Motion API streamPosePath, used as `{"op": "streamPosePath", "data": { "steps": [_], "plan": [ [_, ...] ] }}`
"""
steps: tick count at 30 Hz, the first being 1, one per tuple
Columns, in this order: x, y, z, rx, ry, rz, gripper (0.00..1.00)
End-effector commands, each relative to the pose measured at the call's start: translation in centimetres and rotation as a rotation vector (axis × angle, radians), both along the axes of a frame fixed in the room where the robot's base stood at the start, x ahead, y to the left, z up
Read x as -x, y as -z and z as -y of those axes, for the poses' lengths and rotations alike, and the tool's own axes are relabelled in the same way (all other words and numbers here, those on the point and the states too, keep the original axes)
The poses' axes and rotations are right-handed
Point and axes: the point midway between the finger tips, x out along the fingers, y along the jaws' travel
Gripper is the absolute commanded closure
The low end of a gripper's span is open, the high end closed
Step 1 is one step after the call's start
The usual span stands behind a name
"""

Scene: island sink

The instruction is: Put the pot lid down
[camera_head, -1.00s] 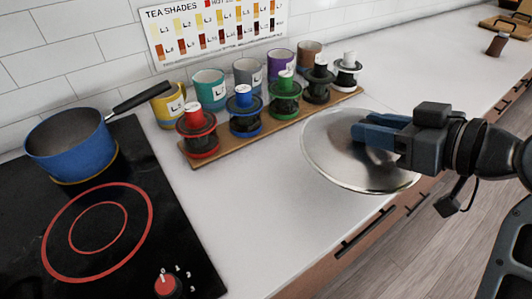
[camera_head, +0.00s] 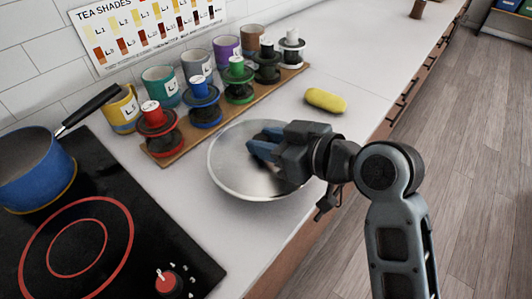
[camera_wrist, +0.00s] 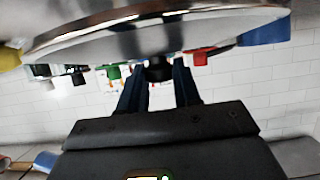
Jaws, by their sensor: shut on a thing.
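The pot lid (camera_head: 228,172) is a round silver lid, roughly level over the white counter in front of the tea rack. It fills the top of the wrist view (camera_wrist: 150,40). My gripper (camera_head: 263,147) is shut on its black knob (camera_wrist: 158,70), which shows between the two blue fingers in the wrist view. I cannot tell whether the lid's rim touches the counter. The blue pot (camera_head: 35,175) stands uncovered at the back of the black cooktop, at the left.
A wooden rack (camera_head: 165,158) with coloured canisters and several mugs stands behind the lid. The black cooktop (camera_head: 150,240) lies left of it. A yellow oblong thing (camera_head: 325,100) lies on the counter behind my gripper. The counter (camera_head: 360,60) at the back right is mostly clear.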

Motion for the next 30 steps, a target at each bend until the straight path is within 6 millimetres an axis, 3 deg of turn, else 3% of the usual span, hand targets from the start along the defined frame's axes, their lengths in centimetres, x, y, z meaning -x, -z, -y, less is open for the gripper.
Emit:
{"op": "streamPosePath", "data": {
  "steps": [11, 23, 24, 30],
  "plan": [
    [0.1, 3.9, -0.3, 0.001, -0.001, -0.001, 1.00],
    [0.1, 4.5, -0.2, -0.001, 0.000, 0.001, 1.00],
    [0.1, 4.6, -0.2, 0.000, 0.000, 0.000, 0.67],
    [0.1, 4.5, -0.2, 0.000, 0.000, 0.000, 0.48]
  ]
}}
